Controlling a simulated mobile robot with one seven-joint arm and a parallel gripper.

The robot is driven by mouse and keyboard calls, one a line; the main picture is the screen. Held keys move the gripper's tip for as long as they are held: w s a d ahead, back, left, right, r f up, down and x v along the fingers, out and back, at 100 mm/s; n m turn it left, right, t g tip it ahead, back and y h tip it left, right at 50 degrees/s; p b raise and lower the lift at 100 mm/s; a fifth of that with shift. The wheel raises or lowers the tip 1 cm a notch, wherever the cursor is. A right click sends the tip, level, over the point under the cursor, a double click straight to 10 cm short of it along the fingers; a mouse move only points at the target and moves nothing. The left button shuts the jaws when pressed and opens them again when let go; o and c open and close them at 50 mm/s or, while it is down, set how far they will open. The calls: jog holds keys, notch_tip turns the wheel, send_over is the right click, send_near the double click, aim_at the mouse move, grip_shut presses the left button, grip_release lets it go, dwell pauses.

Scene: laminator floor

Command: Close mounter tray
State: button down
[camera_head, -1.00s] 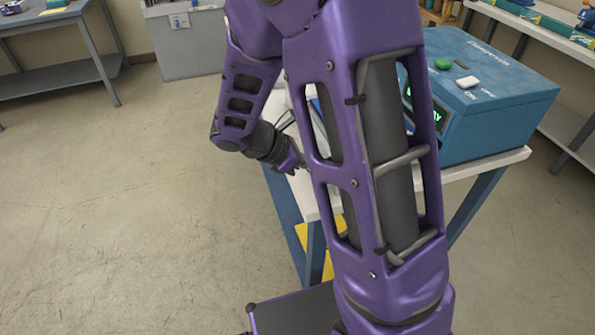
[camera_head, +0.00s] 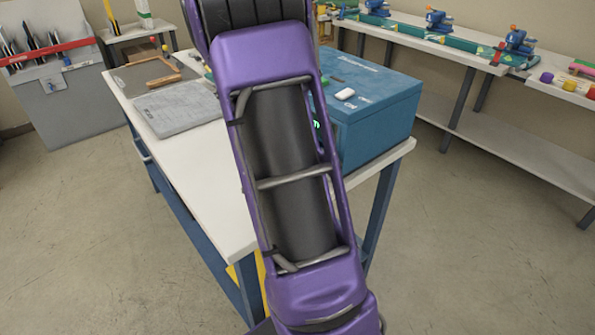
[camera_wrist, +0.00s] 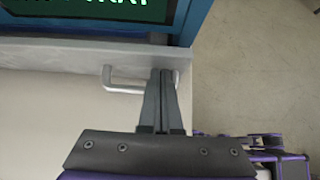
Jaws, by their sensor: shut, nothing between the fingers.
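In the wrist view, my gripper (camera_wrist: 168,76) is shut and empty, with its fingertips against or just over a grey strip. This strip (camera_wrist: 60,56), which looks like the tray's front edge, runs along the foot of the blue machine (camera_wrist: 191,18). A metal bar handle (camera_wrist: 122,86) sticks out from the strip. In the head view, the blue machine (camera_head: 385,120) stands on a white table, and my purple arm hides my gripper and the tray. How far the tray is out is unclear.
The white table (camera_head: 215,185) holds a grey slab (camera_head: 178,108) and a wooden frame (camera_head: 150,73) to the left. A long bench (camera_head: 520,130) stands at the back right, and a grey cabinet (camera_head: 65,105) at the back left. Open floor lies on both sides.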

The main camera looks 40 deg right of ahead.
jog(key=shift+d, duration=0.95)
jog(key=shift+d+r, duration=0.1)
jog(key=shift+d, duration=0.1)
jog(key=shift+r, duration=0.15)
